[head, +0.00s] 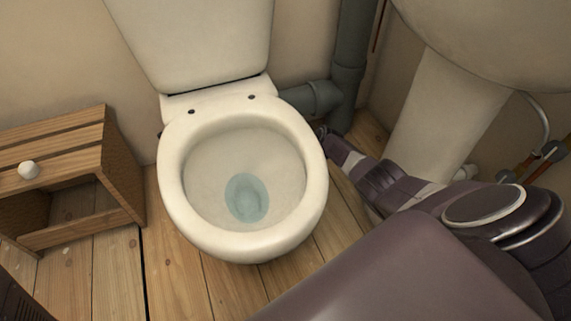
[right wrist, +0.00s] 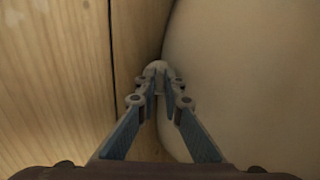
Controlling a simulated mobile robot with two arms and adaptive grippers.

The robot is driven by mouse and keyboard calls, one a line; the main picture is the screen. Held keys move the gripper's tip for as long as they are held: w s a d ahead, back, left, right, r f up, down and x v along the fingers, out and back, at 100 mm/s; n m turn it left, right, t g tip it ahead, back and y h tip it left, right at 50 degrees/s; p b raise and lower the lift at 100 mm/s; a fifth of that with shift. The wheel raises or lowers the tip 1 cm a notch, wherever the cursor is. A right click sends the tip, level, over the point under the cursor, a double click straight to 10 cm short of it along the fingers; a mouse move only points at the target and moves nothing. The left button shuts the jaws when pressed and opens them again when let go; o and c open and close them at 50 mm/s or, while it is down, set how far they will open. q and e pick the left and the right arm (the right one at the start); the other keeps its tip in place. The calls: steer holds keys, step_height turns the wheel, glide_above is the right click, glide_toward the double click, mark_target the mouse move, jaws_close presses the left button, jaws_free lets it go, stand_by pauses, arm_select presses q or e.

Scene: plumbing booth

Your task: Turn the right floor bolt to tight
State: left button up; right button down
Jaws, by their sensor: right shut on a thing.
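The white toilet (head: 176,190) stands on the plank floor in the middle of the head view. My right arm reaches in from the right, and its gripper is low beside the toilet's right side, mostly hidden by the rim. In the right wrist view my right gripper (right wrist: 160,84) is shut on the right floor bolt (right wrist: 159,66), a small pale rounded piece at the foot of the toilet base (right wrist: 240,75). The fingertips cover part of the bolt, and how tight it is cannot be seen. My left gripper is not in view.
A grey drain pipe (head: 347,75) rises behind the toilet on the right. A white pedestal sink (head: 445,110) stands to the right, close to my right arm. A wooden cabinet (head: 122,165) with a white knob stands at left. Floor planks (head: 180,275) in front are clear.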

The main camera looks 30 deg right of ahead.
steer(key=c, duration=2.1)
jaws_free()
